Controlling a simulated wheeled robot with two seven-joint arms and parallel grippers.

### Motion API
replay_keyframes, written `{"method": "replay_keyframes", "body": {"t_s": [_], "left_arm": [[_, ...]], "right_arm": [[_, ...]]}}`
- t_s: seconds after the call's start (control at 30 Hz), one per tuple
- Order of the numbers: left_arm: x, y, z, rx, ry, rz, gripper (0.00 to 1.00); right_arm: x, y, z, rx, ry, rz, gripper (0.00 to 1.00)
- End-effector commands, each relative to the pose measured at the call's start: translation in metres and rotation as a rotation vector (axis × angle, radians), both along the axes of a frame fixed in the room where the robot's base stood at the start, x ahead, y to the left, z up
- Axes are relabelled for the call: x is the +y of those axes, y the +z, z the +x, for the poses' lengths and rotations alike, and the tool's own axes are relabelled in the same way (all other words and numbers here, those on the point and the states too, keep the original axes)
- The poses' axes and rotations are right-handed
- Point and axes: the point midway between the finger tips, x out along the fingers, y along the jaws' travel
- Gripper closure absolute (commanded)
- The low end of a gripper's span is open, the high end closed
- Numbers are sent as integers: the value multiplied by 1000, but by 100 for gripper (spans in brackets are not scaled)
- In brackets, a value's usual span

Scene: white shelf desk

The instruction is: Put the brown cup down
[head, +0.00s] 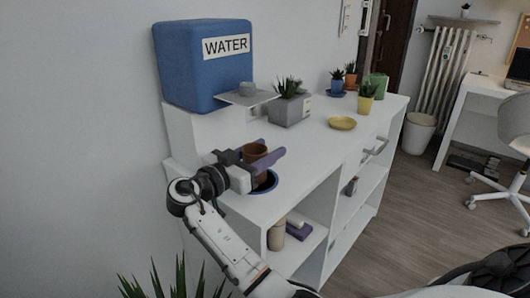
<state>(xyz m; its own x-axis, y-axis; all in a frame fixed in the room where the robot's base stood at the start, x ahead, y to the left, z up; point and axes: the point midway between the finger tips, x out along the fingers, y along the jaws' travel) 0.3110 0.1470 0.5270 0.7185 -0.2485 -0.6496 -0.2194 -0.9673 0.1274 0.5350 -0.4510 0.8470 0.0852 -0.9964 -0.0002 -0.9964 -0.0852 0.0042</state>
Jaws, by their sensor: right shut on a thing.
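The brown cup (255,151) is upright between the purple fingers of my right gripper (264,160), which is shut on it. The cup is at the near left part of the white shelf desk's top (312,160). A blue round dish (272,185) shows just below the gripper, and the fingers hide part of it. The cup's lower part is partly hidden, so I cannot tell whether it touches the dish. My left gripper is not in view.
A grey planter (289,110), a yellow saucer (342,123) and several small pots stand farther along. The desktop between the gripper and the yellow saucer is clear.

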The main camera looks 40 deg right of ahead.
Motion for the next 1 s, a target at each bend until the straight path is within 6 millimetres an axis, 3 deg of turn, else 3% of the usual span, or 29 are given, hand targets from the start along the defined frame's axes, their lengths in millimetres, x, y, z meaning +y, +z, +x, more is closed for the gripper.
{"method": "replay_keyframes", "body": {"t_s": [0.33, 0.37, 0.47, 0.83, 1.0], "left_arm": [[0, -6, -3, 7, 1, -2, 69], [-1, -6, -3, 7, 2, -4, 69], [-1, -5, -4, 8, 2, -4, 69], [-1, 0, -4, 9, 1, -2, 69], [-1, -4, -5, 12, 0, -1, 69]], "right_arm": [[0, -4, 1, -3, 0, -1, 82], [0, -4, 1, -2, 0, 0, 54], [0, -2, 1, -2, 0, 0, 37], [0, 2, 1, -1, 0, 0, 37], [25, -1, -1, -1, 3, 2, 37]]}}
